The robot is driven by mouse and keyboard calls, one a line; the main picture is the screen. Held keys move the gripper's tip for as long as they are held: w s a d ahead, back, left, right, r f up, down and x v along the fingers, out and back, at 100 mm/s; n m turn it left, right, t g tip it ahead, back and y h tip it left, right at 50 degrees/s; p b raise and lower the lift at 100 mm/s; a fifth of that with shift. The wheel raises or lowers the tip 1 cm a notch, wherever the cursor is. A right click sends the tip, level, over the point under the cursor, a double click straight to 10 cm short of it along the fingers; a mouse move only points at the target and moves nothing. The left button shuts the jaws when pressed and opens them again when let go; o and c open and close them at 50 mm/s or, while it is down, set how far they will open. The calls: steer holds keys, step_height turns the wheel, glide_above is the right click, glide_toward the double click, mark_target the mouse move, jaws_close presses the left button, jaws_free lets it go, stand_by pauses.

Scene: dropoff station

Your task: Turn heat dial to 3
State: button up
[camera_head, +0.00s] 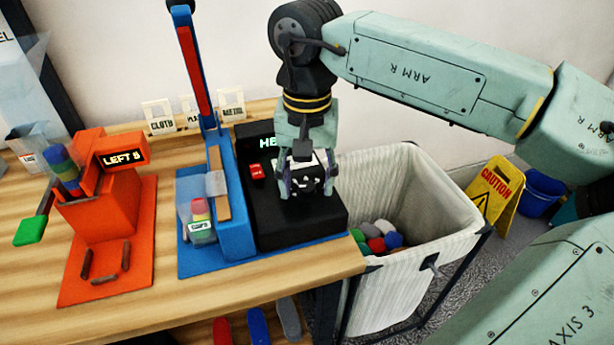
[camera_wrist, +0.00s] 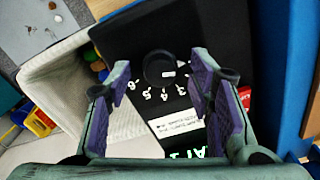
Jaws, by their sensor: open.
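The heat dial (camera_wrist: 160,69) is a round black knob with a white pointer mark, ringed by white numbers, on top of a black box (camera_head: 283,229). In the wrist view it lies between and beyond my fingers; the pointer's exact number is hard to tell. My gripper (camera_head: 305,188) is open above the box, its purple-padded fingers apart on either side of the dial in the head view. In the wrist view my gripper (camera_wrist: 162,90) shows nothing between its pads. A lit green display (camera_head: 267,142) on the box is partly hidden by my gripper.
A red switch (camera_head: 257,172) sits on the box left of my gripper. A blue station (camera_head: 235,215) with a tall post stands close on the left, an orange station (camera_head: 104,207) farther left. A white laundry bin (camera_head: 440,208) stands right of the wooden table (camera_head: 190,318).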

steer(key=shift+f, duration=0.15)
steer(key=shift+c, duration=0.4)
jaws_close()
